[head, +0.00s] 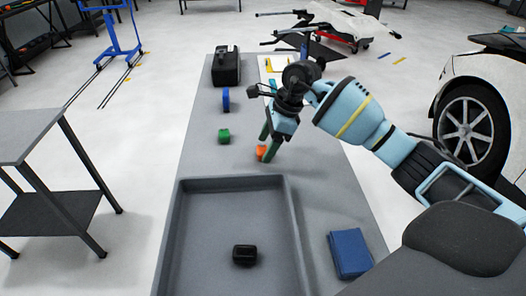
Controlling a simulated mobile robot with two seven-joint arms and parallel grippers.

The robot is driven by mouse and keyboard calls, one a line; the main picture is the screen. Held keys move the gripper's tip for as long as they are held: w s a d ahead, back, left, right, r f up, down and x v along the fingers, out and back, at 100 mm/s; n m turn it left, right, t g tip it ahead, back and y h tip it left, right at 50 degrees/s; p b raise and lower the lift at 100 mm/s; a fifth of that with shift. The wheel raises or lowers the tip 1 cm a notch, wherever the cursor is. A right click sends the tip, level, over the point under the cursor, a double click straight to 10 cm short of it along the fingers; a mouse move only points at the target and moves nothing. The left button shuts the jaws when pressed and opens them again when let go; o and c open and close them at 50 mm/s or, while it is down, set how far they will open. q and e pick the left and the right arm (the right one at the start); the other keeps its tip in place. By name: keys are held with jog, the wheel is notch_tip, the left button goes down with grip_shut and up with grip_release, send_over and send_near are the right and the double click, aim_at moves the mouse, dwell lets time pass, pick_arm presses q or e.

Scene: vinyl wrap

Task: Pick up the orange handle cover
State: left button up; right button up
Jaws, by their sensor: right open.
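The orange handle cover (261,153) is a small piece on the grey table (195,160), just beyond the tray's far right corner. My right gripper (268,146) points down right at it, with its green-tipped fingers apart. The fingers partly hide the cover, and I cannot tell whether they touch it. My left gripper is not in view.
A grey tray (184,235) in front holds a small black object (244,256). A blue cloth-like block (350,253) lies right of it. A green piece (224,136), a blue roll (226,98) and a black case (226,68) stand along the table's left side.

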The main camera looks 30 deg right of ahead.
jog(key=shift+w+a+f, duration=0.1)
jog(key=shift+a+f, duration=0.2)
jog(key=shift+f, duration=0.35)
jog(key=shift+c, duration=0.3)
jog(key=c, duration=1)
jog(key=shift+r, duration=0.1)
